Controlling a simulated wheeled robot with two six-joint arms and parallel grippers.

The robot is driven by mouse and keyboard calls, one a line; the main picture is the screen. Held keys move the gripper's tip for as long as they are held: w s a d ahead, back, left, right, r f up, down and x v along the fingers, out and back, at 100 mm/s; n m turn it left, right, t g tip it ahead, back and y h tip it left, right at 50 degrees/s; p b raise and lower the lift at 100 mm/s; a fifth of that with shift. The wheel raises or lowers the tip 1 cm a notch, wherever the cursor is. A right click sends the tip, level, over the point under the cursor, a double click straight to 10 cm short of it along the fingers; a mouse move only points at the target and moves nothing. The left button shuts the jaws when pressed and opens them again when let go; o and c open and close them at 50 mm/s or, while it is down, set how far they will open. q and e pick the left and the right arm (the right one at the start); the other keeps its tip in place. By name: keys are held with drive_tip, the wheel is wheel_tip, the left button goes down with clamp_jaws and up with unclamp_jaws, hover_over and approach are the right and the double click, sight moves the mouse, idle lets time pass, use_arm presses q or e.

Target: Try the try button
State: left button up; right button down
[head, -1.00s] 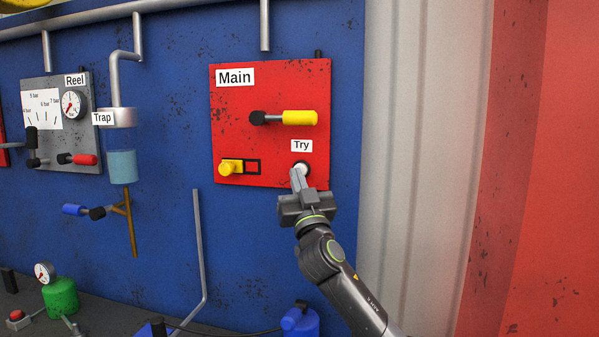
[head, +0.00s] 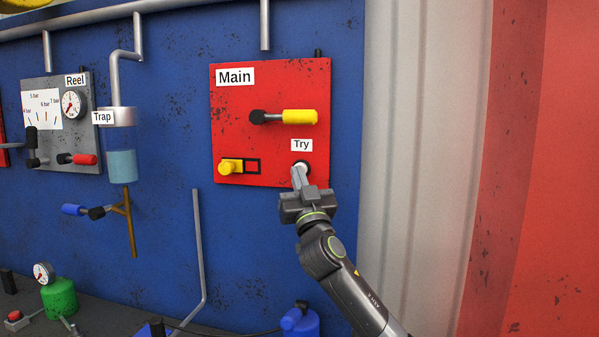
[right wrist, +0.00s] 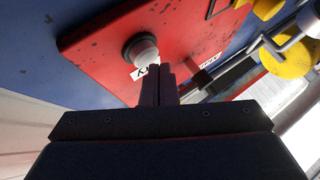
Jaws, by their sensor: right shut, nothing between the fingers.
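The try button (head: 302,165) is a white round button in a dark ring, under the "Try" label (head: 301,145) at the lower right of the red Main panel (head: 235,125). My right gripper (head: 297,172) is shut and empty, its fingertips at the button's lower edge. In the right wrist view the closed fingers (right wrist: 158,75) point toward the white button (right wrist: 143,52) and overlap its edge. I cannot tell whether they touch it or whether the button is pressed in. My left gripper is not in view.
The Main panel also holds a yellow-handled lever (head: 298,117) and a yellow knob (head: 230,167) beside a small black-framed window (head: 252,166). The trap (head: 122,165) and Reel panel (head: 88,150) are to the left. A blue container (head: 302,322) stands below.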

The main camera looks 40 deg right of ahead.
drive_tip(key=shift+w+d+b, duration=0.3)
drive_tip(key=shift+d+b, duration=0.05)
drive_tip(key=shift+b, duration=0.05)
idle(0.4)
drive_tip(key=shift+d+r, duration=0.1)
drive_tip(key=shift+r, duration=0.05)
idle(0.8)
drive_tip(key=shift+s+a+f+b, duration=0.35)
drive_tip(key=shift+s+a, duration=0.1)
drive_tip(key=shift+a, duration=0.1)
drive_tip(key=shift+a, duration=0.1)
drive_tip(key=s+a+p, duration=0.1)
drive_tip(key=s+a, duration=0.2)
drive_tip(key=shift+s+a, duration=0.1)
drive_tip(key=shift+a, duration=0.25)
idle(1.0)
